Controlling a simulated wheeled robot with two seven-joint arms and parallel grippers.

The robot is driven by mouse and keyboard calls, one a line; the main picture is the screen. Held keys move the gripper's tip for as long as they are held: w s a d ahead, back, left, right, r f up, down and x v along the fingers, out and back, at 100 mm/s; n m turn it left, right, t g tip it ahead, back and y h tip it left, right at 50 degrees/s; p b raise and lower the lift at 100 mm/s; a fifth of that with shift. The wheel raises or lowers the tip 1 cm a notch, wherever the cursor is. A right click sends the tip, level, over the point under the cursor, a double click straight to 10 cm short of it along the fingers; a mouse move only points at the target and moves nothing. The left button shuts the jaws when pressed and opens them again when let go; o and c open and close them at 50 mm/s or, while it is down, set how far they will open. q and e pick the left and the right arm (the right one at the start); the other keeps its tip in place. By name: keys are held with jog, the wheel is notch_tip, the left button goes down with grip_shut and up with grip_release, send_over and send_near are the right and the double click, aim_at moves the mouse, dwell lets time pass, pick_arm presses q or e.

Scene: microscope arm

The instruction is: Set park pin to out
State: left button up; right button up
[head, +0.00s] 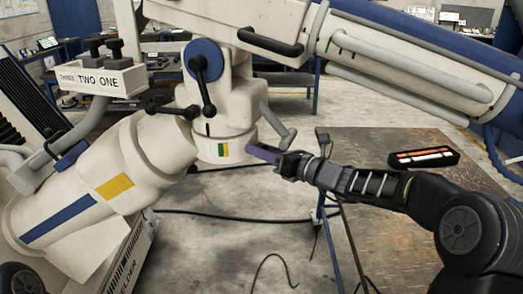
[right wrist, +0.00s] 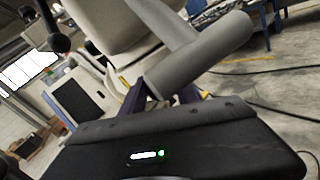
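The white microscope arm has a hub (head: 222,130) with green and yellow marks near its lower edge. A grey bent handle (head: 284,134) sticks out from the hub's right side; no label shows which part is the park pin. My right gripper (head: 262,153) has purple fingers just below and left of the handle's end. In the right wrist view the grey handle (right wrist: 207,52) crosses in front of the fingers and partly hides them. The fingers show apart on its two sides; contact cannot be told. My left gripper is not in view.
Black ball-ended levers (head: 207,88) are on the hub's blue joint. A box labelled THREE, TWO, ONE (head: 98,78) is at left. A brown table (head: 400,215) at right bears a black tray (head: 423,158). Cables lie on the floor.

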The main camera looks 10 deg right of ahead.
grip_shut()
